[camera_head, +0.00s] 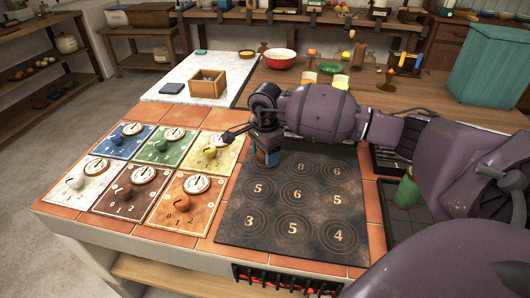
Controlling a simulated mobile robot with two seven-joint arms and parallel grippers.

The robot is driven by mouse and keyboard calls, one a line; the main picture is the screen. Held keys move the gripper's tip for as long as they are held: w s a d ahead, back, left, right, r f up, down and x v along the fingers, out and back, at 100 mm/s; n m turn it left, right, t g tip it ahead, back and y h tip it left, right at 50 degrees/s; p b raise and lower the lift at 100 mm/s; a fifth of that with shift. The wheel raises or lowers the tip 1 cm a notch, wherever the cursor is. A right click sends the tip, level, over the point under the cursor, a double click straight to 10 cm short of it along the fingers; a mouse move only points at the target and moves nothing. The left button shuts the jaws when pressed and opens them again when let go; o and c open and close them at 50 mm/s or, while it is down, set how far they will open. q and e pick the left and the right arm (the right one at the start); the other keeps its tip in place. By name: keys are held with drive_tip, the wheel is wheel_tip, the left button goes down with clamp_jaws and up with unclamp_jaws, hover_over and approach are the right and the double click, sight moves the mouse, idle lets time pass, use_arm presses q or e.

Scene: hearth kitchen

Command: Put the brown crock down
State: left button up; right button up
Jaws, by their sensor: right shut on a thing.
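My right arm reaches in from the right, and its gripper (262,142) is shut on a small brown crock (268,159). The crock is mostly hidden by the gripper; a brown part and a bluish part show below it. It is over the upper left part of the dark hob plate (246,232), which bears rings with pale numbers. I cannot tell whether the crock touches the plate. My left gripper is not in view.
Coloured dial panels with knobs (180,205) fill the tiles on the left. A wooden box (207,83) stands on a white slab (176,73) behind. A green jar (407,192) stands right of the plate. The plate's front rings are bare.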

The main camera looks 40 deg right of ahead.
drive_tip(key=o, duration=1.1)
drive_tip(key=shift+f, duration=0.1)
drive_tip(key=shift+c, duration=0.2)
drive_tip(key=shift+r, duration=0.65)
wheel_tip(320, 180, up, 10)
drive_tip(key=shift+r+p, duration=0.25)
drive_tip(key=shift+p, duration=0.5)
drive_tip(key=shift+r, duration=0.25)
